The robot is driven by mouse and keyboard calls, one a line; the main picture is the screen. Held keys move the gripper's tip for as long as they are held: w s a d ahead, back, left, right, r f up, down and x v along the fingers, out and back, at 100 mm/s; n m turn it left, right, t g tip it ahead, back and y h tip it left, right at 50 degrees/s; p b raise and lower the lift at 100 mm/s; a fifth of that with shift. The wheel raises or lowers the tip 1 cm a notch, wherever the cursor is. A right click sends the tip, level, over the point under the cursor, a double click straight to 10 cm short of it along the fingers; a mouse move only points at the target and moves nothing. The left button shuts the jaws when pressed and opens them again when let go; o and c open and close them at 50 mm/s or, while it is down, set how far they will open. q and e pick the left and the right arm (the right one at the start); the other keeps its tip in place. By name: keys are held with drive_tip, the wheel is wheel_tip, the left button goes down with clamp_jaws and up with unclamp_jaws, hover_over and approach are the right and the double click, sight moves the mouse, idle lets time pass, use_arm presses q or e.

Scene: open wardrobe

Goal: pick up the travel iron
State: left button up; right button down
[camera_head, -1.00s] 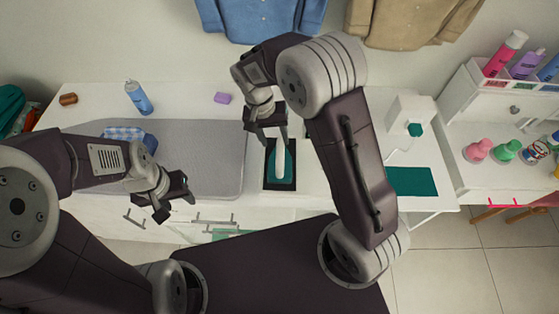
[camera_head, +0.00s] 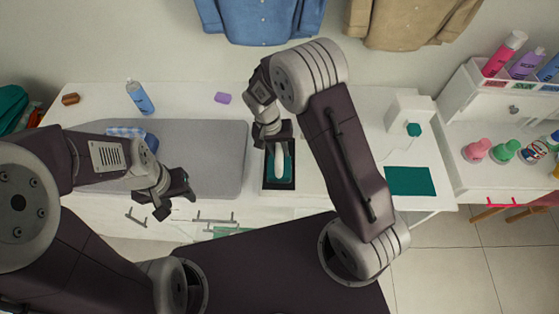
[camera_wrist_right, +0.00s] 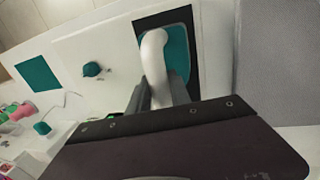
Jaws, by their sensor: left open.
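The travel iron (camera_head: 288,170), teal with a white curved handle, rests on a black mat (camera_head: 279,187) on the white table. It also shows in the right wrist view (camera_wrist_right: 157,52). My right gripper (camera_head: 277,140) is down at the iron, over its far end. In the right wrist view its two fingers (camera_wrist_right: 158,95) stand on either side of the white handle; whether they press on it I cannot tell. My left gripper (camera_head: 176,201) is open and empty, near the front edge of the grey ironing board (camera_head: 205,160), well left of the iron.
A blue spray bottle (camera_head: 139,97), a brown block (camera_head: 70,99) and a purple block (camera_head: 222,97) stand at the back. A blue checked item lies on the board behind my left arm. A teal mat (camera_head: 410,181) and a white dispenser (camera_head: 408,108) are to the right.

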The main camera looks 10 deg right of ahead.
drive_tip(key=shift+w+r, duration=0.1)
drive_tip(key=shift+r, duration=0.05)
drive_tip(key=shift+r, duration=0.25)
wheel_tip(320, 180, up, 4)
drive_tip(key=shift+f+b, duration=0.25)
drive_tip(key=shift+b, duration=0.15)
drive_tip(key=s+a+r+b, duration=0.1)
drive_tip(key=s+r, duration=0.5)
drive_tip(key=s, duration=0.5)
drive_tip(key=shift+s+a+r+b, duration=0.35)
drive_tip(key=shift+r, duration=0.05)
